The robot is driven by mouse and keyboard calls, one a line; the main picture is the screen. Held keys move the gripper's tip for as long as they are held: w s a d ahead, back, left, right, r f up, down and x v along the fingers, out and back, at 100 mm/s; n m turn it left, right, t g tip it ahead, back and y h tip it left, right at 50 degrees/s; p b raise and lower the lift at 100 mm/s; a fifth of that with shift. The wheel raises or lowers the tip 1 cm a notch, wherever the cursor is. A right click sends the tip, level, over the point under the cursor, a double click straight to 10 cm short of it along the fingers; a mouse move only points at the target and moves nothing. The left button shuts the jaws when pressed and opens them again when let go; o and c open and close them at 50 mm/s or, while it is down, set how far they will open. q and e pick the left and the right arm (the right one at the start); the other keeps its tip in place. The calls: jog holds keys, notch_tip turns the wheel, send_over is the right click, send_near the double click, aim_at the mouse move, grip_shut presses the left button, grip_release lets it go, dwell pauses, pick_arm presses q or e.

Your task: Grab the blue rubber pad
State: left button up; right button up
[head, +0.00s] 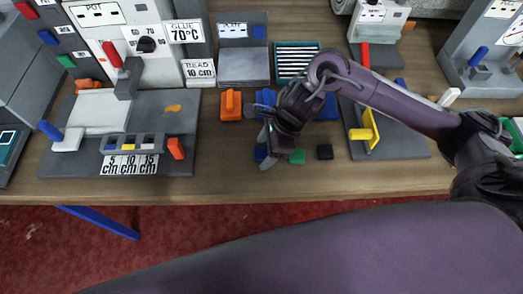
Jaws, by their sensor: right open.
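The small blue rubber pad (260,153) lies near the table's front edge, left of a green pad (297,157) and a black pad (325,152). My right gripper (271,156) comes in from the right and points down over the blue pad. Its jaws are open. A finger covers part of the pad, so I cannot tell whether the pad is between the fingers or touches them. My left gripper is not in view.
An orange block (231,104) and larger blue blocks (325,106) stand behind the pads. A grey machine base (185,98) is at left, and another with a yellow lever (365,130) at right. The wooden table (220,182) is clear along its front edge.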

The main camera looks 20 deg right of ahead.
jog(key=c, duration=1.1)
jog(key=shift+o, duration=0.2)
jog(key=shift+r, duration=0.15)
